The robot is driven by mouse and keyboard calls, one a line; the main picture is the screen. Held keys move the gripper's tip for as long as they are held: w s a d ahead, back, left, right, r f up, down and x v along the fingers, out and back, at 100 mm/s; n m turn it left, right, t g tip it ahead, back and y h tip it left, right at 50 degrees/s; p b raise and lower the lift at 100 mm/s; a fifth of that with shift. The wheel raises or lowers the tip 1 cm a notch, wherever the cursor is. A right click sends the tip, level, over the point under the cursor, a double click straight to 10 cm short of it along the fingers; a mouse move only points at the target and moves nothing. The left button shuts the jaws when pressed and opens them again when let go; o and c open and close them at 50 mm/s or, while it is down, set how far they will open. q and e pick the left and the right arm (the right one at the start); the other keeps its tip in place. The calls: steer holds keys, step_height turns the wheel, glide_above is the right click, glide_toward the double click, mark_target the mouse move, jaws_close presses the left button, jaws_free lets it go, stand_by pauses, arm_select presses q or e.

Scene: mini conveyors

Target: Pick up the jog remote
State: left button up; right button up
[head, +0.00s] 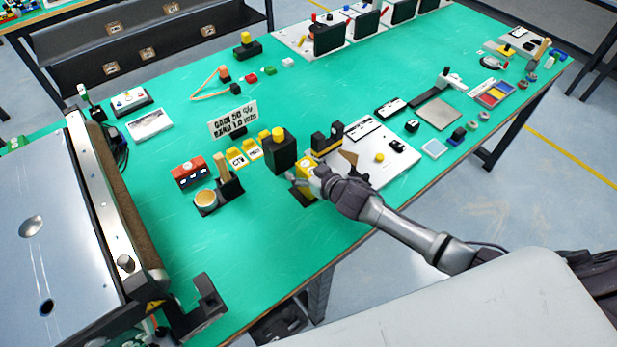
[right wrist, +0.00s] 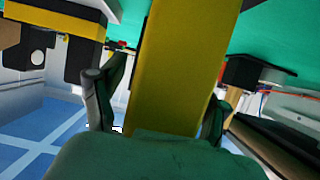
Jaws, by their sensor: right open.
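The jog remote, seemingly the yellow upright body (head: 304,172), stands at the table's front edge over a small black base (head: 299,194). My right gripper (head: 308,179) is at it, coming in from the right, and covers part of it. In the right wrist view the yellow body (right wrist: 172,65) fills the middle, between the two spread fingers of the right gripper (right wrist: 162,100). Gaps show beside the fingers, so they look apart from it. Its lower end is hidden by the gripper's palm. My left gripper is in no view.
A black box with a yellow button (head: 281,155) stands close behind left. A white board (head: 397,172) with small parts lies to the right. A conveyor (head: 120,215) fills the left side. The green table's (head: 350,95) middle is clear.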

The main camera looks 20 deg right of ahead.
steer(key=shift+c, duration=0.2)
steer(key=c, duration=1.3)
